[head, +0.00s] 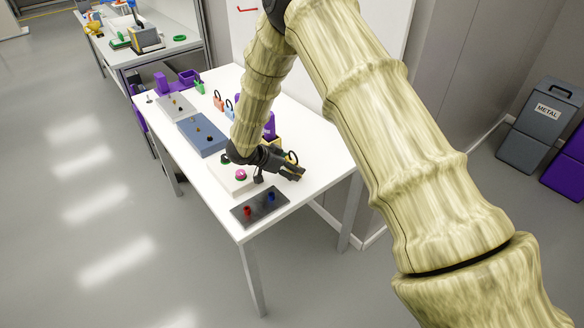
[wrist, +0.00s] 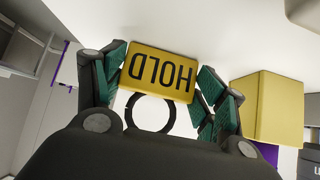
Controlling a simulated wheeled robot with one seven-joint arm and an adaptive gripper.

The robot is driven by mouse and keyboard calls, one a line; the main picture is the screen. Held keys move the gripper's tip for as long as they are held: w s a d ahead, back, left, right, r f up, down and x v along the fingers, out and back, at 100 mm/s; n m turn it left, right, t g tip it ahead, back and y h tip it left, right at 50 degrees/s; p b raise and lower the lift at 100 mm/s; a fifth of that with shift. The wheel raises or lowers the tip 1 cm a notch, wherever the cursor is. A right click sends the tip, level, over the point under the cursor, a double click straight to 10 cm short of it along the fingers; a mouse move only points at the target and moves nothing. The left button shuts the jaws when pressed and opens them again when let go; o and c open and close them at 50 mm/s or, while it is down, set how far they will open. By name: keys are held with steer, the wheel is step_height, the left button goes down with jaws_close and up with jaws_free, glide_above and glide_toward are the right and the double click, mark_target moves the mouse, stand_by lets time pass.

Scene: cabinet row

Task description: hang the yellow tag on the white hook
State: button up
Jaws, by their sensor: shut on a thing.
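The yellow tag (wrist: 158,72) has black HOLD lettering, upside down in the wrist view, and a black ring (wrist: 150,114) on the palm side. My gripper (wrist: 160,78) is shut on the tag, with green finger pads at its two sides. In the head view my gripper (head: 290,172) is over the near right part of the white table, and the tag is mostly hidden by the fingers. I cannot make out the white hook in either view.
The white table (head: 312,151) bears a dark plate with red and blue pieces (head: 260,207), a blue panel (head: 202,135), a grey panel (head: 175,107) and several small padlock-like items. A yellow block (wrist: 268,108) is right of my gripper. A red handle (head: 247,10) is on the white panel behind.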

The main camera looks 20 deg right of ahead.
step_height(320, 180, up, 10)
steer(key=p, duration=0.7)
stand_by(0.6)
